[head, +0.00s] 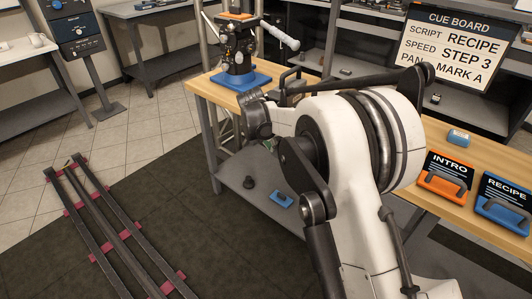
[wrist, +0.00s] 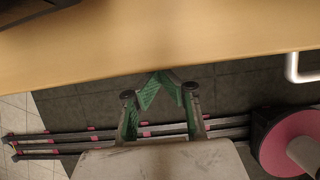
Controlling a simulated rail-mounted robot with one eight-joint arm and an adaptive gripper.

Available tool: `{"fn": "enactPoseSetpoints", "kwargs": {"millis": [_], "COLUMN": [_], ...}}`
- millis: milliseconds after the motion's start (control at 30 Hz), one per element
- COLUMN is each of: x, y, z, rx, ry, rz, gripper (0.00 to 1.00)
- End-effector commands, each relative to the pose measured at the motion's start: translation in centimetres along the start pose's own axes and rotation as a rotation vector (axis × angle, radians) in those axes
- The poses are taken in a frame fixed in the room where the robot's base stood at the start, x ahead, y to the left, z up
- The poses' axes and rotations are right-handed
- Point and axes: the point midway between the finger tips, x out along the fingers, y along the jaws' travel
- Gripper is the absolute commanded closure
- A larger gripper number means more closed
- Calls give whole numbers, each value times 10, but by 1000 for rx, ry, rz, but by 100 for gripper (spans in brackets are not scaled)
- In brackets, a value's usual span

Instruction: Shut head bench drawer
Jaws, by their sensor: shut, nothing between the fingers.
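The bench (head: 450,140) has a light wooden top and runs behind my arm in the head view. Its wooden surface (wrist: 150,35) also fills the upper part of the wrist view. No drawer front shows clearly; my arm covers the middle of the bench in the head view. A white U-shaped bar (wrist: 300,70), like a handle, shows at the right edge of the wrist view. I cannot tell whether it belongs to the drawer or how far the drawer is out. My gripper (wrist: 160,76) has green fingers with tips together, empty, at the wooden edge in the wrist view.
A blue-based device (head: 240,75) stands at the bench's left end. Orange (head: 446,177) and blue (head: 502,200) cards stand at the right, near a small blue box (head: 458,137). A lower shelf (head: 262,192) holds small items. Floor rails (head: 115,235) lie at left.

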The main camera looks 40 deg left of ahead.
Motion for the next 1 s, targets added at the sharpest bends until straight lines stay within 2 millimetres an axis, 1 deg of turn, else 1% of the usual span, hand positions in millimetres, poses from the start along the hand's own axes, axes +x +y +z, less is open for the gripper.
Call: {"fn": "enactPoseSetpoints", "kwargs": {"millis": [100, 233, 700, 867, 1000], "x": [4, 6, 8, 5, -2], "y": [0, 0, -1, -2, -3], "z": [10, 16, 22, 15, -4], "rx": [1, 0, 2, 3, 3], "ry": [0, -1, -7, -7, -3], "rz": [0, 0, 1, 0, -1], "gripper": [100, 100, 100, 100, 100]}}
